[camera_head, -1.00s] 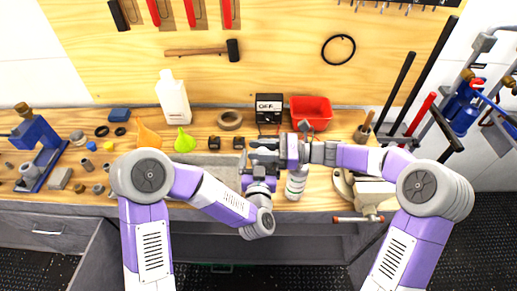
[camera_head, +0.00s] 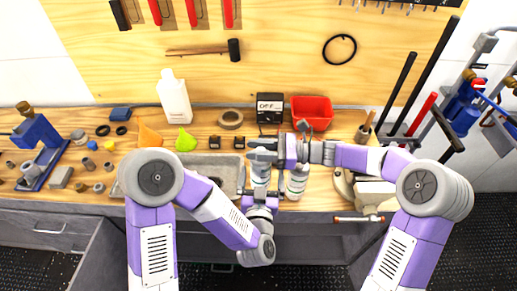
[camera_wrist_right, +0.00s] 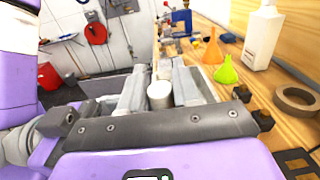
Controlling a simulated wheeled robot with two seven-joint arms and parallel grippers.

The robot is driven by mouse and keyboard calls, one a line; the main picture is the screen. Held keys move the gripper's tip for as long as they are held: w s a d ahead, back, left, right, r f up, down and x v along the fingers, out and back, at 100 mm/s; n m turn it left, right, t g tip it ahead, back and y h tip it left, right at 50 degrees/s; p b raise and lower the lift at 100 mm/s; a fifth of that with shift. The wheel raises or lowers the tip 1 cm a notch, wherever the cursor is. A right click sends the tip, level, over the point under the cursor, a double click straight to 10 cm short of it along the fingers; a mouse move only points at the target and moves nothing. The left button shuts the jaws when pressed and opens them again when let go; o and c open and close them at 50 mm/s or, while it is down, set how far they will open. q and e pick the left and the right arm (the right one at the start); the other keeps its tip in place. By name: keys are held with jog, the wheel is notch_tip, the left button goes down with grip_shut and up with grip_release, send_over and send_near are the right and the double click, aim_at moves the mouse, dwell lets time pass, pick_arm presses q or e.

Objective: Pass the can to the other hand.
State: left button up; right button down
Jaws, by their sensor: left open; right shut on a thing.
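My right gripper (camera_head: 262,148) comes in from the right above the bench and is shut on the can (camera_head: 260,172). In the right wrist view the can (camera_wrist_right: 160,93) shows as a pale cylinder between the grey fingers of this gripper (camera_wrist_right: 160,85). In the head view the pale can hangs below the right gripper's fingers. My left gripper (camera_head: 261,194) is open, just below the right one, close to the can's lower end. I cannot tell whether it touches the can.
A grey tray (camera_head: 229,160) lies on the bench to the left. A white spray can (camera_head: 297,182) is just right of the grippers. A red bin (camera_head: 312,109), a black box (camera_head: 269,107), a tape roll (camera_head: 230,119) and a white bottle (camera_head: 174,98) stand behind.

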pick_arm(q)
jog(key=shift+s+a, duration=0.1)
jog(key=shift+s, duration=0.35)
jog(key=s+f+n+g+h, duration=0.1)
jog(key=s+f+n+g, duration=0.3)
jog(key=f, duration=0.8)
jog(key=s+f+m+g+h, duration=0.15)
jog(key=f+g, duration=0.35)
jog(key=f, duration=0.6)
jog(key=s+a+f+g, duration=0.8)
jog(key=s+a+f, duration=0.1)
jog(key=s, duration=0.1)
jog(key=shift+s+a+n+h, duration=0.2)
jog(key=shift+a+n+h, duration=0.1)
jog(key=shift+n+h, duration=0.05)
